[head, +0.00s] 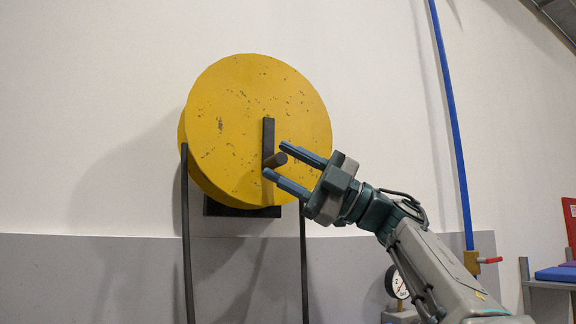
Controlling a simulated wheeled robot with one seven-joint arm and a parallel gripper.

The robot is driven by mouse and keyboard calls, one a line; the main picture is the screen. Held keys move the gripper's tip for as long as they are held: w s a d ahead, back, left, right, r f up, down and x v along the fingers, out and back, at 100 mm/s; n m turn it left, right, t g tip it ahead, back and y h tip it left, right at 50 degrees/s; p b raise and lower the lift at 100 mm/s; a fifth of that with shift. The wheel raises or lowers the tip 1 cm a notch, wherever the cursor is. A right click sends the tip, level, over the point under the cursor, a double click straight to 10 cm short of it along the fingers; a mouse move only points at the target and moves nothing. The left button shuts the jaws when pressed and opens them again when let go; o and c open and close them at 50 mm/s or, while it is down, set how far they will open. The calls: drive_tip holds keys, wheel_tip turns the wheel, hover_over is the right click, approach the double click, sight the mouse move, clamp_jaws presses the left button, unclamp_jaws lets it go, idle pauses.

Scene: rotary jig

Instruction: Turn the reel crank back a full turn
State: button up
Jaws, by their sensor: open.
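The yellow reel (235,110) is a large round drum with chipped paint, mounted on the wall left of centre in the head view. Its dark crank arm (268,134) stands upright on the reel's face. A short dark handle (275,160) sticks out from the crank's lower end. My gripper (275,160) reaches in from the right with its two fingers apart. In the picture the handle shows between the fingertips, one finger above and one below. I cannot tell whether a finger touches it.
Dark hoses (186,240) hang below the reel. A blue pipe (452,120) runs down the wall at right to a red-handled valve (489,260). A pressure gauge (397,283) is low, beside my arm. A shelf (549,285) stands at far right. The wall left of the reel is clear.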

drive_tip(key=b+v, duration=0.3)
drive_tip(key=v, duration=1)
drive_tip(key=shift+d+b, duration=0.35)
drive_tip(key=shift+b, duration=0.05)
drive_tip(key=shift+f, duration=0.15)
